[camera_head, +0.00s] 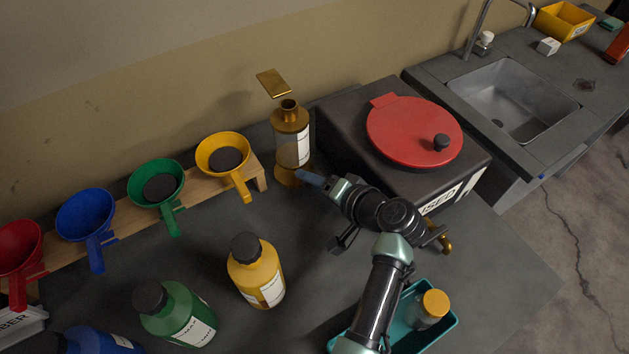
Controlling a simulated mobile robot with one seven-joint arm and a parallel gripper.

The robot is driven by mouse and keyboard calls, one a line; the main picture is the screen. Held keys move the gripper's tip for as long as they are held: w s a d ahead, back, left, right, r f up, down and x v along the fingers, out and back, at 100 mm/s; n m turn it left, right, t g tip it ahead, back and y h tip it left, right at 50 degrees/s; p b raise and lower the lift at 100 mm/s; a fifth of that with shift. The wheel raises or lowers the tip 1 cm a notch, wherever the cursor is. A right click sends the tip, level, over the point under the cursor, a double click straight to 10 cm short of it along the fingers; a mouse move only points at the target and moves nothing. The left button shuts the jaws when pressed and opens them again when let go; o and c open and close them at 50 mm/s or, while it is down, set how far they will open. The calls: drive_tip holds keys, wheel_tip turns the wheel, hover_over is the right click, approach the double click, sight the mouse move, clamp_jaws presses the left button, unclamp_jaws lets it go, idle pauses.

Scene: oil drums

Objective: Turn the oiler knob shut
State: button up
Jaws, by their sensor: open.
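The oiler (291,138) stands upright on the dark bench against the wall, a brass body with a clear middle band and a white label. A flat brass plate (272,83) sits tilted above its neck, which looks open at the top. Its round brass foot (286,177) shows at the bottom. My gripper (308,177) is open, low at the oiler's right front side, with its bluish fingertip close to the foot. I cannot tell whether it touches. I cannot make out the oiler knob; it may be hidden behind my gripper.
A black box with a red lid (400,125) stands right of the oiler, with a brass tap (440,238) behind my arm. A wooden rack (262,178) holds several coloured funnels at left. A yellow bottle (256,272) and a teal tray (450,329) stand in front.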

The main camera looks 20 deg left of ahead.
drive_tip(key=v, duration=1.3)
drive_tip(key=shift+b, duration=0.4)
drive_tip(key=a+f+t, duration=0.1)
drive_tip(key=s+a+f+n+h+b, duration=0.1)
drive_tip(key=f, duration=0.1)
drive_tip(key=s+a+f+n+t+h+b, duration=0.1)
drive_tip(key=a, duration=0.1)
drive_tip(key=shift+s+f+t, duration=0.1)
drive_tip(key=shift+f+t, duration=0.1)
drive_tip(key=shift+t, duration=0.1)
drive_tip(key=s+n+t, duration=0.1)
drive_tip(key=s+r+n+t+h+b, duration=0.1)
drive_tip(key=n, duration=0.1)
drive_tip(key=s+a+r+n+t, duration=0.1)
drive_tip(key=shift+s+h, duration=0.25)
drive_tip(key=shift+h, duration=0.15)
drive_tip(key=shift+s+r+n+b, duration=0.2)
drive_tip(key=shift+n+b, duration=0.1)
drive_tip(key=shift+n, duration=0.1)
drive_tip(key=shift+w+a+t, duration=0.25)
drive_tip(key=shift+w+t, duration=0.05)
drive_tip(key=shift+w, duration=0.1)
drive_tip(key=x, duration=1.2)
drive_tip(key=shift+f+p, duration=0.1)
drive_tip(key=shift+p, duration=0.3)
